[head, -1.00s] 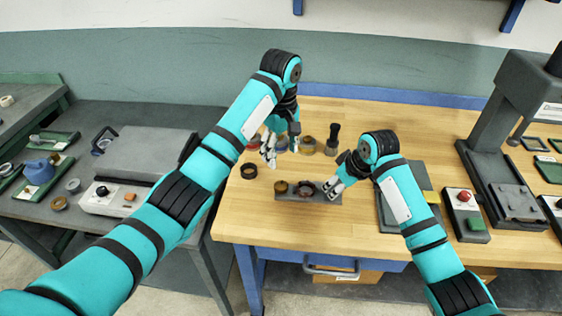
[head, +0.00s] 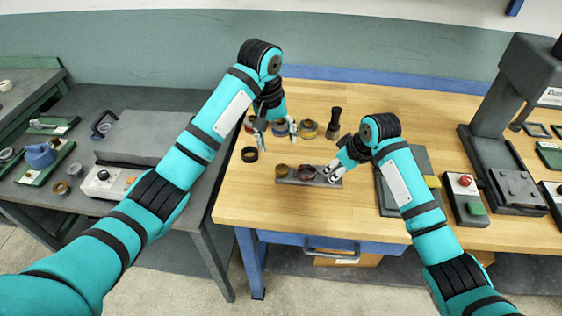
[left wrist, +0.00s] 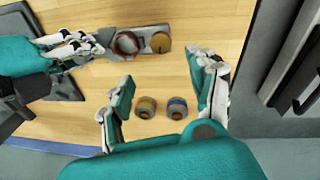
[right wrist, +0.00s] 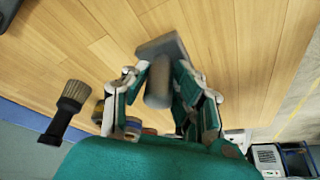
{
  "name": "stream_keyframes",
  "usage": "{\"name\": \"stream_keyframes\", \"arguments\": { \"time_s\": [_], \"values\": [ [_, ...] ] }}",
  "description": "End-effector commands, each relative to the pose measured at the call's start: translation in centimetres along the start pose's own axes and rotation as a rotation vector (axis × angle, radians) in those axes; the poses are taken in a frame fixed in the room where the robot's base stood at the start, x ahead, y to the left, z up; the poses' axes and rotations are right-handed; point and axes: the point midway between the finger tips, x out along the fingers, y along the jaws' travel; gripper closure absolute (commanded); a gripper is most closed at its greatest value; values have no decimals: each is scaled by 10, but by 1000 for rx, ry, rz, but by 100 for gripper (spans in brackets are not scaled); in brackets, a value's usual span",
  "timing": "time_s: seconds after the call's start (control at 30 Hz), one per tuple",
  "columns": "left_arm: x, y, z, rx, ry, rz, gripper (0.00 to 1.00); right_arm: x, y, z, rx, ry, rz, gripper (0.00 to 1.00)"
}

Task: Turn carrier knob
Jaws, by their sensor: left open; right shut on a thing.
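The grey carrier (head: 294,181) lies on the wooden table, with a brass-coloured round part (head: 282,169) and a dark copper ring (head: 305,171) on top. Both also show in the left wrist view, the ring (left wrist: 125,43) beside the brass part (left wrist: 160,42). My right gripper (head: 332,172) is at the carrier's right end. In the right wrist view its fingers close around a blurred grey cylinder (right wrist: 159,82), which looks like the carrier knob. The fingers hide part of it. My left gripper (head: 276,130) is open and empty behind the carrier, near small jars.
Several small jars, including a yellowish one (head: 308,130), and an upright brush (head: 333,125) stand behind the carrier. A dark ring (head: 249,154) lies to the left. A red-button box (head: 465,190) and a press (head: 490,140) stand right. The front table edge is clear.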

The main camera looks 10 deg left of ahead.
Motion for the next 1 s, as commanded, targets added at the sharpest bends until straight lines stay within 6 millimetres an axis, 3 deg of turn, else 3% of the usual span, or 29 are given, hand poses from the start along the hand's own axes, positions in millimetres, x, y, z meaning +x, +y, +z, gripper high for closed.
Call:
{"name": "stream_keyframes", "arguments": {
  "time_s": [0.2,0.4,0.67,1.0],
  "values": [
    [0,-15,13,487,107,77,41,0,0,-1,0,2,1,100],
    [-4,-23,24,785,187,94,41,0,0,-1,0,2,1,100],
    [4,-24,27,896,216,94,41,0,0,-1,0,2,0,100],
    [66,-12,18,893,213,94,41,-1,0,-1,0,2,0,100]
  ]
}}
